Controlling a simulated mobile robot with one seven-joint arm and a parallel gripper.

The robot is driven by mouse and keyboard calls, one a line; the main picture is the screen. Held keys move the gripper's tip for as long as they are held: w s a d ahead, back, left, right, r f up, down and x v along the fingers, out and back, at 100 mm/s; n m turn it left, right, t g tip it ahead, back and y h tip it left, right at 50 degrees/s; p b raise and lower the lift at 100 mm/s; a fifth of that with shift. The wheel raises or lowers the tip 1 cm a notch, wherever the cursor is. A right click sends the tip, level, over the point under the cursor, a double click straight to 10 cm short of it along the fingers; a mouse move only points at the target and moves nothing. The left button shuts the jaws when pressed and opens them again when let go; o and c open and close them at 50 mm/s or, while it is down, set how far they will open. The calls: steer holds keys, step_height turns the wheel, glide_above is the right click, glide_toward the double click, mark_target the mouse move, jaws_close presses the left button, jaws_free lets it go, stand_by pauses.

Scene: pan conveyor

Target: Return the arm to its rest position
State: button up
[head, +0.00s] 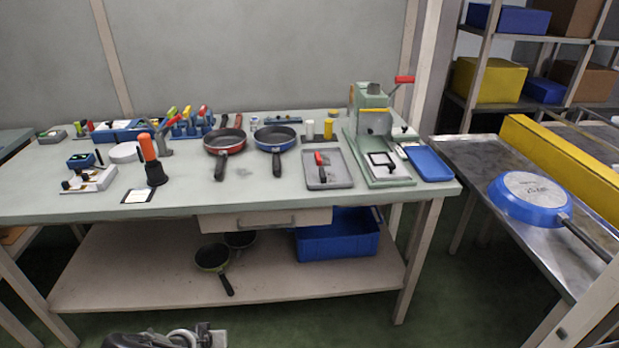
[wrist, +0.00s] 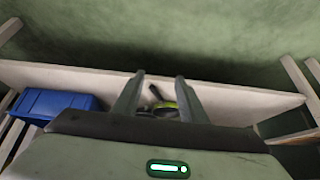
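My gripper (wrist: 160,76) shows in the wrist view with its two fingers apart and nothing between them. Beyond the fingers, the green-rimmed pan (wrist: 187,104) lies partly hidden on the lower shelf. Part of my arm (head: 170,338) shows at the bottom edge of the head view, low in front of the workbench (head: 90,196) and apart from it. The gripper fingers cannot be made out in the head view.
The lower shelf (head: 130,270) holds the green-rimmed pan (head: 211,258), another dark pan and a blue bin (head: 335,240). Two pans (head: 224,141) (head: 275,138) and tools stand on the workbench. A blue pan (head: 530,197) lies upside down on the right-hand metal table (head: 475,160). Green floor is clear.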

steer(key=w+d+r+m+g+y, duration=0.15)
steer(key=d+r, duration=0.35)
steer(key=r, duration=0.7)
steer(key=w+d+r, duration=0.3)
steer(key=d+r, duration=0.2)
steer(key=r, duration=0.7)
steer(key=w+d+r+m+g+y, duration=0.15)
steer(key=d+r, duration=0.25)
steer(key=r, duration=0.8)
steer(key=s+d+r+n+t, duration=0.1)
steer(key=s+d+r, duration=0.3)
steer(key=d+r, duration=0.3)
steer(key=s+d+r, duration=0.4)
steer(key=d+r, duration=0.3)
steer(key=r, duration=0.1)
steer(key=s+d+r+t+h, duration=0.1)
steer(key=s+d+r+h, duration=0.1)
steer(key=s+d, duration=0.65)
steer(key=s+d+r+t+h, duration=0.1)
steer(key=s+d+r+h, duration=0.15)
steer(key=s+d, duration=0.55)
step_height(320, 180, up, 23)
steer(key=a+p, duration=0.1)
steer(key=p, duration=2.1)
steer(key=shift+a+n+g, duration=0.25)
steer(key=shift+n+g, duration=0.05)
steer(key=shift+n, duration=0.1)
